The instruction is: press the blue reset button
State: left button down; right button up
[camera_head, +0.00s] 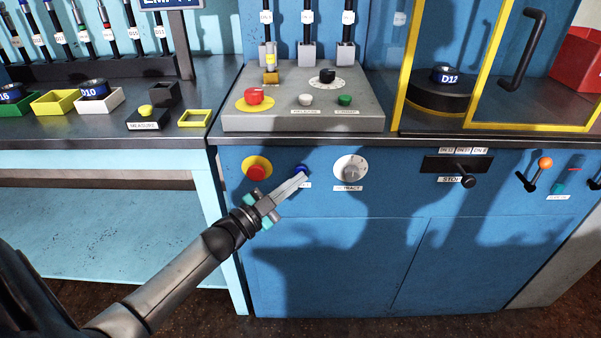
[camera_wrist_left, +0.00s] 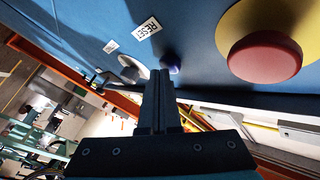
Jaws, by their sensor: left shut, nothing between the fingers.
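The blue reset button (camera_head: 301,168) is on the blue front panel of the machine, between a red button on a yellow disc and a grey dial. My left gripper (camera_head: 301,178) is shut and empty, with its fingertips at the button, partly covering it and its label. In the left wrist view the button (camera_wrist_left: 173,63) shows just beyond the tips of the shut fingers (camera_wrist_left: 160,75). I cannot tell whether the tips touch it. My right gripper is not in view.
The red emergency-style button (camera_head: 256,168) is left of the blue one; it looms large in the left wrist view (camera_wrist_left: 265,57). The counter edge (camera_head: 300,141) runs above.

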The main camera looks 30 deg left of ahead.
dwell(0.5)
pick_arm(q)
jog(key=shift+s+d+p, duration=0.4)
jog(key=shift+s+p, duration=0.2)
jog(key=shift+s, duration=0.05)
jog(key=s+d+p, duration=0.1)
jog(key=s+p, duration=0.1)
jog(key=s, duration=0.1)
jog(key=s+d+p, duration=0.1)
jog(key=shift+s+d, duration=0.15)
jog(key=shift+d, duration=0.15)
dwell(0.7)
